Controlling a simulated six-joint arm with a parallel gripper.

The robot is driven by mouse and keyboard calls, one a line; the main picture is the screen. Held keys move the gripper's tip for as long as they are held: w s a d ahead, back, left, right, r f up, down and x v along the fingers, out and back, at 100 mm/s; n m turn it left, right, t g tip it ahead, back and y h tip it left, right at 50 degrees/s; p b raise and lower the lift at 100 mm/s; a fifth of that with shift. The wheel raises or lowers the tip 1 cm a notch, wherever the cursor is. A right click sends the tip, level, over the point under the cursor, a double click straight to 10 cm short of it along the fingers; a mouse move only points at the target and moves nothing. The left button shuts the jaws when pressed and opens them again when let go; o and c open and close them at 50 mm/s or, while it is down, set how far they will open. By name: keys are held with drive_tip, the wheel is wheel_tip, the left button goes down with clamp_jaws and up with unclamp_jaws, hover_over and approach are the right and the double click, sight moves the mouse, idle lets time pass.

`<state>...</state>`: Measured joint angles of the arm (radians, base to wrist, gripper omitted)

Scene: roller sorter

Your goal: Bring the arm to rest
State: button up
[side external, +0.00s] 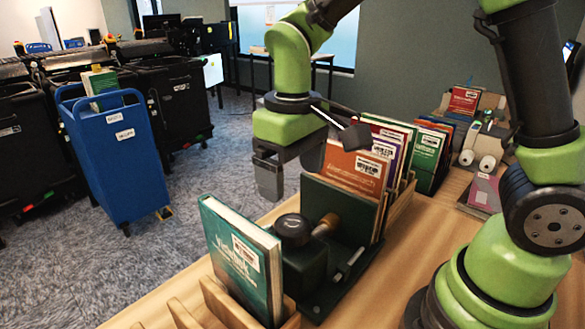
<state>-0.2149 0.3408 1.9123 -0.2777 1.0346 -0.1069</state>
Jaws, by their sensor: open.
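My gripper (290,174) is dark grey and hangs from my green and black arm at the centre of the side view. It points down above the table area, with its fingers apart and no object visible between them. It is left of the orange-covered book (352,168) and above the dark device (306,262) with a round knob; it appears apart from both. Depth between the fingers and the book is hard to judge.
A teal book (243,262) stands in a wooden slotted rack (222,303) at the front. More upright books fill a wooden holder (401,203) behind. A blue bin (120,165) and black carts stand on the carpet at left. Bare wooden table (390,272) shows near my base.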

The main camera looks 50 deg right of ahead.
drive_tip(key=shift+r, duration=0.15)
drive_tip(key=s+d+r+m+t+y, duration=0.2)
drive_tip(key=s+r+t, duration=0.5)
drive_tip(key=s, duration=0.6)
wheel_tip(320, 180, up, 3)
drive_tip(key=d+m, duration=0.1)
drive_tip(key=m, duration=0.1)
drive_tip(key=shift+s+d+m, duration=0.15)
drive_tip(key=shift+m, duration=0.15)
drive_tip(key=shift+f, duration=0.1)
